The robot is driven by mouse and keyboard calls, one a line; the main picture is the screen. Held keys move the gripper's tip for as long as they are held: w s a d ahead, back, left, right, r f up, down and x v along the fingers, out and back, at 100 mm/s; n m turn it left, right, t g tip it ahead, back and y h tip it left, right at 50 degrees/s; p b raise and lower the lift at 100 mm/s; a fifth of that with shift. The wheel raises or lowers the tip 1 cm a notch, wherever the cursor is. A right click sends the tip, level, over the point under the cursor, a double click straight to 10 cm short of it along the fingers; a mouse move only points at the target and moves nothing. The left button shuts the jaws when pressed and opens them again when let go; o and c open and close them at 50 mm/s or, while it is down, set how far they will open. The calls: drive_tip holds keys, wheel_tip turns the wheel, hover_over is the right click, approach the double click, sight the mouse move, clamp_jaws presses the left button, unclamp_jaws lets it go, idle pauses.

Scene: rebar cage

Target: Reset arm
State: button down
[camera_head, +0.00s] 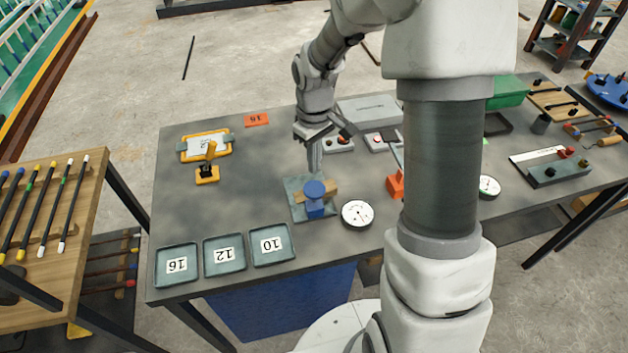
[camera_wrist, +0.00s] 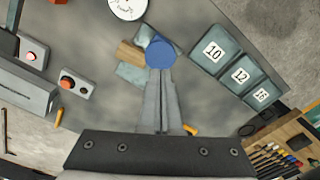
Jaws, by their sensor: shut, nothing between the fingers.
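My gripper (camera_head: 315,165) is above the grey workbench (camera_head: 250,165), just behind a blue round-topped object (camera_head: 315,190) that stands with a wooden block (camera_head: 331,189) on a grey-green plate (camera_head: 297,205). In the wrist view the fingers (camera_wrist: 162,130) are together and empty, pointing toward the blue top (camera_wrist: 160,52). Whether the fingertips touch it cannot be told. My arm reaches down over the bench and hides part of its middle right.
Trays labelled 16 (camera_head: 177,280), 12 (camera_head: 224,268) and 10 (camera_head: 272,257) lie along the front left edge. A dial gauge (camera_head: 357,214) lies right of the plate. A yellow-framed clipboard (camera_head: 190,146) is at left. Button boxes (camera_head: 338,145) stand behind the gripper.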

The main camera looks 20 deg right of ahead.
drive_tip(key=shift+r, duration=0.15)
idle(0.3)
drive_tip(key=s+r+m+t+b, duration=0.1)
drive_tip(key=s+r+m+t, duration=0.4)
drive_tip(key=s+r, duration=1.4)
drive_tip(key=shift+s+m+t, duration=0.3)
drive_tip(key=shift+s+m, duration=0.2)
drive_tip(key=shift+s, duration=0.25)
drive_tip(key=shift+f, duration=0.1)
